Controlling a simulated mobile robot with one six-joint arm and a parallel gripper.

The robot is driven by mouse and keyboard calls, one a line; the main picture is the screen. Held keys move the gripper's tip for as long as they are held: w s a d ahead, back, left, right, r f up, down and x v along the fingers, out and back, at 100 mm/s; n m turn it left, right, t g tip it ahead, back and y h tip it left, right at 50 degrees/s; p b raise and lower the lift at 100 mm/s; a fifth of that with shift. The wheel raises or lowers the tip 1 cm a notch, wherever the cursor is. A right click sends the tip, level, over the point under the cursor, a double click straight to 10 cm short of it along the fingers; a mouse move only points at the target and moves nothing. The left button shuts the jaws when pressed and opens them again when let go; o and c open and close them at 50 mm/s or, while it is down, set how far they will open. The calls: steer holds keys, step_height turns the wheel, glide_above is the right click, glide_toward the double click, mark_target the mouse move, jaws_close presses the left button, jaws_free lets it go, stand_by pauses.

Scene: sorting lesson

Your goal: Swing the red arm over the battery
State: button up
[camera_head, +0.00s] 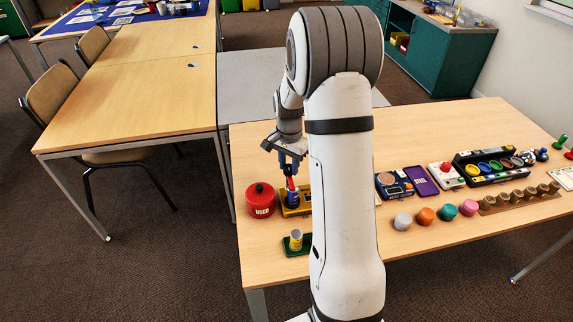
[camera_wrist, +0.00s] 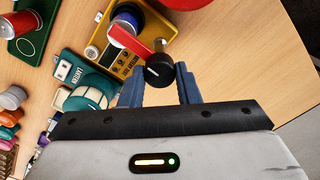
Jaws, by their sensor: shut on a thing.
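My gripper (camera_wrist: 159,86) is shut on the black knob, one blue finger on each side. In the head view my gripper (camera_head: 290,165) is above the tester.
A red tin marked USED (camera_head: 261,200) stands left of the tester. A green tray (camera_head: 290,247) with an upright battery is nearer. A teal lantern (camera_wrist: 88,75) lies beside the tester. Several coloured knobs, a purple card and a dark rack stand to the right.

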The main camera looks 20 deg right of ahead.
mark_target(288, 167)
steer(key=shift+s+a+f, duration=0.1)
steer(key=shift+a, duration=0.1)
steer(key=o, duration=0.8)
steer(key=shift+o, duration=0.8)
step_height(288, 167, up, 8)
steer(key=shift+f, duration=0.1)
